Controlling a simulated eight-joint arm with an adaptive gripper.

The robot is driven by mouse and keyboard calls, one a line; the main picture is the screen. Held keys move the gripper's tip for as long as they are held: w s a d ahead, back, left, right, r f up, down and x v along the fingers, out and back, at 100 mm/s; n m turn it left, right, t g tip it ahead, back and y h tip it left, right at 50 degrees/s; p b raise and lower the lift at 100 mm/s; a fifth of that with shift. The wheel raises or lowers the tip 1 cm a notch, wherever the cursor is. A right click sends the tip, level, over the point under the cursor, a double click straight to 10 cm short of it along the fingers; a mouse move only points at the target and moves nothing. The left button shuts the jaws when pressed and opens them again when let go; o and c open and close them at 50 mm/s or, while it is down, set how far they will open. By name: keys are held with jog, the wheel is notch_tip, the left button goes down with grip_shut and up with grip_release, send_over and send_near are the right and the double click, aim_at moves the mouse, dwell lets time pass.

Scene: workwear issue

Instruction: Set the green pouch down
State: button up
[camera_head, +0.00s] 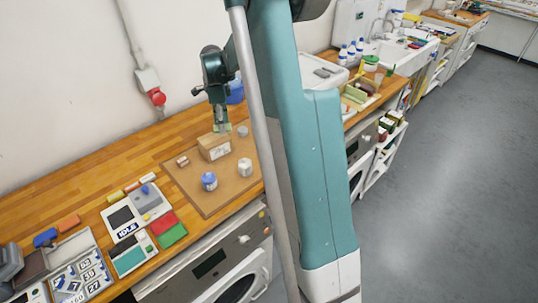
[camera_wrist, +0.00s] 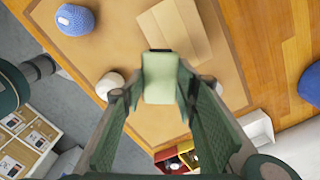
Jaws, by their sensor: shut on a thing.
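The green pouch (camera_wrist: 165,85) is pale green and sits between my fingertips in the wrist view. My gripper (camera_wrist: 160,95) is shut on it. In the head view the pouch (camera_head: 227,128) shows as a small pale patch under my gripper (camera_head: 221,122), beside the far right end of a cardboard box. The pouch appears to hang above the brown mat (camera_head: 188,188), though its exact height is hard to tell. My fingers hide part of the mat in the wrist view.
The cardboard box (camera_head: 214,147) stands on the mat. The mat's front left part is bare. A labelled device (camera_head: 125,215) lies left of the mat.

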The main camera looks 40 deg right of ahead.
jog(key=s+d+m, duration=0.2)
jog(key=s+d, duration=1)
jog(key=d, duration=0.3)
jog(key=shift+s+d+f, duration=0.1)
jog(key=shift+s+f, duration=0.05)
jog(key=shift+f, duration=0.7)
jog(key=shift+s+d+f, duration=0.1)
jog(key=shift+s+f, duration=0.05)
jog(key=shift+f, duration=0.75)
jog(key=shift+s+d+f, duration=0.1)
jog(key=shift+s+f, duration=0.05)
jog(key=shift+f, duration=0.7)
jog(key=shift+f, duration=3.1)
jog(key=shift+f, duration=1.9)
jog(key=shift+f, duration=0.1)
